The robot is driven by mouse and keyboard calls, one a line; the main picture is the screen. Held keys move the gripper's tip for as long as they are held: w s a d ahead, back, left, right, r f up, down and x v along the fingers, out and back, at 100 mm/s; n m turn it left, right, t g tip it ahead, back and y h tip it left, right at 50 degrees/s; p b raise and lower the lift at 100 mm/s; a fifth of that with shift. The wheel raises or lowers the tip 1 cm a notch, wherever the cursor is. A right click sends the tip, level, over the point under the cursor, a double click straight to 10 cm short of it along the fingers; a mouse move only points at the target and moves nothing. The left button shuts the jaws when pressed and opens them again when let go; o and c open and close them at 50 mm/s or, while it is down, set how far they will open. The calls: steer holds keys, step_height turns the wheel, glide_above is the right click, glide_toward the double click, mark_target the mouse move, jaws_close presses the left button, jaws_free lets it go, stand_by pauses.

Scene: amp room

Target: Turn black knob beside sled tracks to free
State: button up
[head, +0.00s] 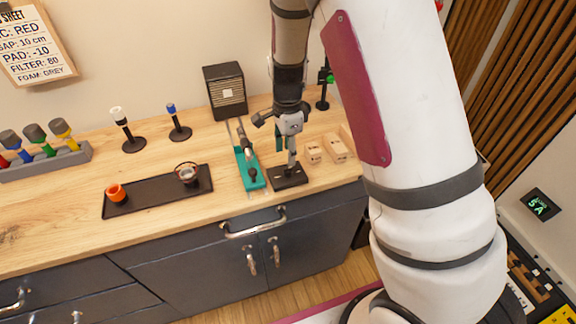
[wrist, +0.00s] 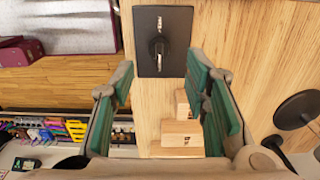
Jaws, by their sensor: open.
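The black knob (wrist: 158,47) sits on a square black plate (wrist: 146,20) on the wooden counter. Its bar handle, with a pale line, points up and down in the wrist view. In the head view the plate (head: 299,182) lies right of the teal sled tracks (head: 250,178), and my gripper largely hides the knob. My gripper (head: 286,155) hangs above it, pointing down. In the wrist view my gripper (wrist: 163,76) is open and empty, its teal pads wide apart, with the knob above the gap between them. No contact with the knob shows.
Small wooden blocks (head: 338,147) stand right of the plate. A black speaker-like box (head: 225,88) and a slim stand (head: 322,103) are behind. The counter's front edge is close.

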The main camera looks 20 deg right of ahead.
mark_target(288, 168)
step_height(288, 168, down, 6)
steer(key=shift+f+p, duration=0.25)
steer(key=shift+p, duration=0.05)
jaws_close()
